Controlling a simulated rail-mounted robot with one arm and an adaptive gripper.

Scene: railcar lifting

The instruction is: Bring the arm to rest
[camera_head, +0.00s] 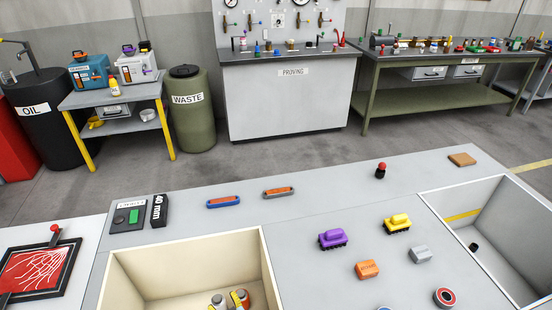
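Neither my arm nor my gripper shows in the head view, so I cannot see its pose or whether it holds anything. The grey work table (330,200) fills the lower part of the view. A purple railcar-like piece (332,238) and a yellow one (397,223) stand on it, right of centre. A cream-walled bin (190,262) is sunk in the table at the lower middle, with several small bottles or cans in it. A grey-walled bin (503,205) is sunk at the right, with a small black object (473,247) in it.
An orange block (367,269), a grey block (420,253) and a red-ringed disc (444,297) lie near the front right. A red-topped black knob (381,171) stands toward the back. A dark 40 mm block (159,211) stands at left. Benches and barrels stand beyond the table.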

